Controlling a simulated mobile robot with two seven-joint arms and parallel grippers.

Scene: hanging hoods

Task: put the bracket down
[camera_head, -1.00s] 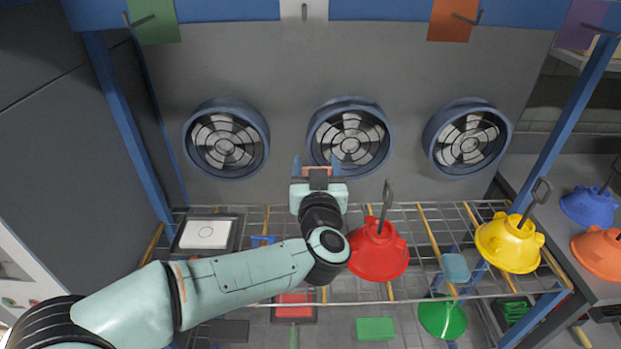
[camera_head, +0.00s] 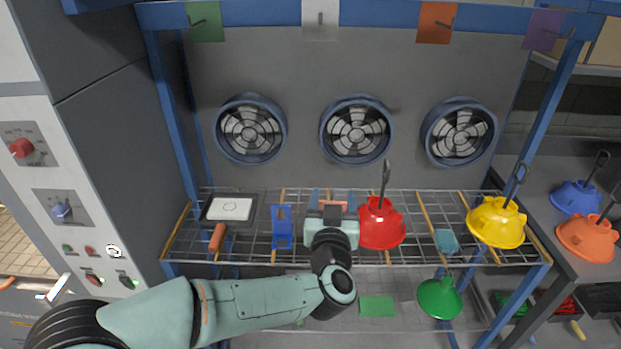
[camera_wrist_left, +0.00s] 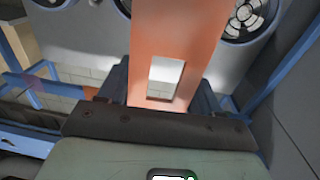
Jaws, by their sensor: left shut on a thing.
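My left gripper (camera_head: 333,197) is shut on an orange bracket, a flat plate with a rectangular hole (camera_wrist_left: 180,40). The left wrist view shows the plate between both fingers. In the head view only a small orange strip of it shows between the fingers, and the rest is hidden. The gripper is over the wire rack (camera_head: 270,251), just left of the red hood (camera_head: 381,228). Whether the bracket touches the rack cannot be told. A blue bracket (camera_head: 283,228) is on the rack to the left of the gripper. My right gripper is not in view.
A dark tray with a white plate (camera_head: 230,207) and an orange-handled tool (camera_head: 216,238) are at the rack's left. A light blue block (camera_head: 446,241) and a yellow hood (camera_head: 497,225) are to the right. Fans (camera_head: 357,133) line the back panel; blue posts (camera_head: 170,120) flank it.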

